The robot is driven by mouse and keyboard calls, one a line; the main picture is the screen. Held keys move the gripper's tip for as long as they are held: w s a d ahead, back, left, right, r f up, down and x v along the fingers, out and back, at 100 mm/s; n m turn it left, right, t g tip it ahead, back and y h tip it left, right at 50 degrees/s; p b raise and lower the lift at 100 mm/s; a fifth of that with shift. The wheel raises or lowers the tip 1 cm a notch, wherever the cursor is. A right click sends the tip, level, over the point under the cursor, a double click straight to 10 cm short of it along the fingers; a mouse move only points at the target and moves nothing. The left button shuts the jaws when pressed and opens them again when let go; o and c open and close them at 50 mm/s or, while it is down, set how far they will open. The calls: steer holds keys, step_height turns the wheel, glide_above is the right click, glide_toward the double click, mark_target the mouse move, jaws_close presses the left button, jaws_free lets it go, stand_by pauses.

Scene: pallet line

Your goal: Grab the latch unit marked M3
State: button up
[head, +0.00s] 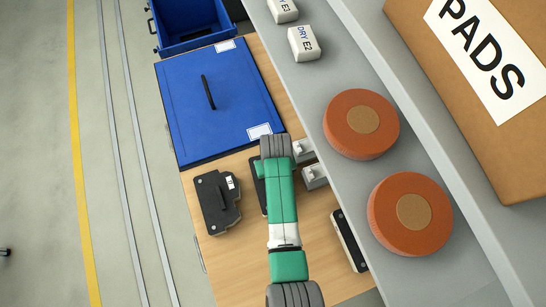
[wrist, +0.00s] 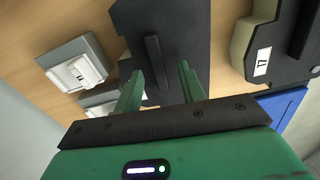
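Dark latch units lie on a wooden surface. One unit (wrist: 180,30) with a raised bar handle is straight ahead in the wrist view; no marking on it is readable. My gripper (wrist: 161,71) is open, its green fingers on either side of that handle in the picture; I cannot tell whether they are down at its height. In the head view my arm covers my gripper and most of this unit (head: 259,184). A second unit (head: 217,201) lies to the left; its white label in the wrist view (wrist: 262,62) seems to read 17 or L7. M3 is not legible anywhere.
A third dark unit (head: 349,240) lies at right, partly under the grey ledge (head: 315,95). Small grey blocks (wrist: 76,73) sit beside the middle unit. A blue lid (head: 215,105) lies behind. Orange discs (head: 361,124) and a carton (head: 480,90) stand at right.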

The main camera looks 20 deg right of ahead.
steer(key=shift+f, duration=0.5)
jaws_close()
steer(key=shift+r, duration=0.1)
